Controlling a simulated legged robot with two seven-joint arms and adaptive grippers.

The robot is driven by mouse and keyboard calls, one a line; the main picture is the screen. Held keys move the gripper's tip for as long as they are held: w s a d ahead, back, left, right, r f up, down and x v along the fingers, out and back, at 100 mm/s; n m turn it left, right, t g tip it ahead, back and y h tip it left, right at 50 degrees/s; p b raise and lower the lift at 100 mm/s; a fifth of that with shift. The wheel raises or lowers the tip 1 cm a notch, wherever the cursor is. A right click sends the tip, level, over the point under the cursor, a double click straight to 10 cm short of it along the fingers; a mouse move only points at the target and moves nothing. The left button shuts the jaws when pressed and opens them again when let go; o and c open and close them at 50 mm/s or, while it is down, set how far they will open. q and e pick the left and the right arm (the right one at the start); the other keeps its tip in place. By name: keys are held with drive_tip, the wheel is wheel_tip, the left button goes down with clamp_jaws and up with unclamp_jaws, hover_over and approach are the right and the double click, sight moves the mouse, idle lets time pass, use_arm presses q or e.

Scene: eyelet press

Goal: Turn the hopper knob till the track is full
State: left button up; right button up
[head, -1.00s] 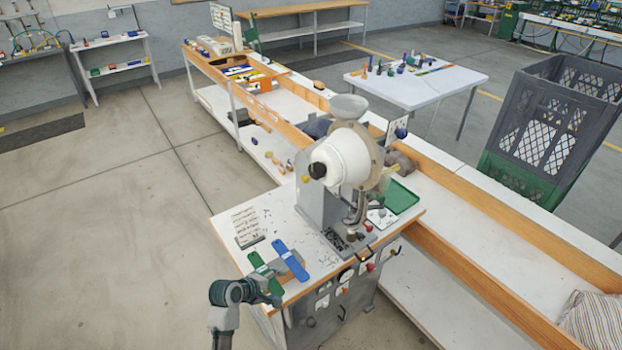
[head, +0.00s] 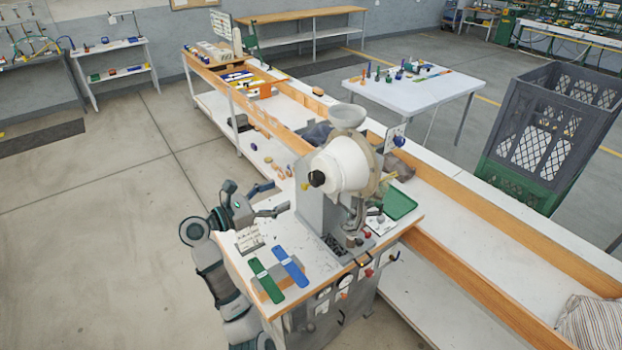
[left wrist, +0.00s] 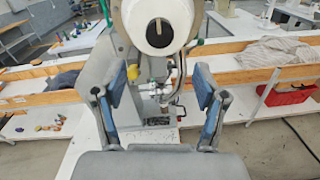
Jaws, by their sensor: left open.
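The eyelet press has a white hopper (head: 342,163) with a black round knob (head: 316,179) on its left face. In the left wrist view the knob (left wrist: 159,33) faces me, with a pale bar across it. My left gripper (head: 278,197) is open and empty, left of the press and apart from the knob. In the left wrist view its two fingers (left wrist: 150,72) stand wide apart, below the knob. A metal track (head: 357,213) runs down from the hopper; its filling is too small to tell. My right gripper is out of view.
A green strip (head: 265,281) and a blue strip (head: 291,266) lie at the bench's front left. A written card (head: 248,240) lies near my left gripper. A yellow knob (left wrist: 132,72) sits on the press column.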

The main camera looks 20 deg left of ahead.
sight(312, 181)
use_arm(q)
drive_tip(key=p+x, duration=0.1)
drive_tip(key=x, duration=0.9)
drive_tip(key=shift+w+p, duration=0.1)
drive_tip(key=shift+p, duration=0.3)
drive_tip(key=shift+w+d, duration=0.25)
drive_tip(key=shift+w, duration=0.15)
drive_tip(key=shift+d, duration=0.1)
drive_tip(key=c, duration=1.1)
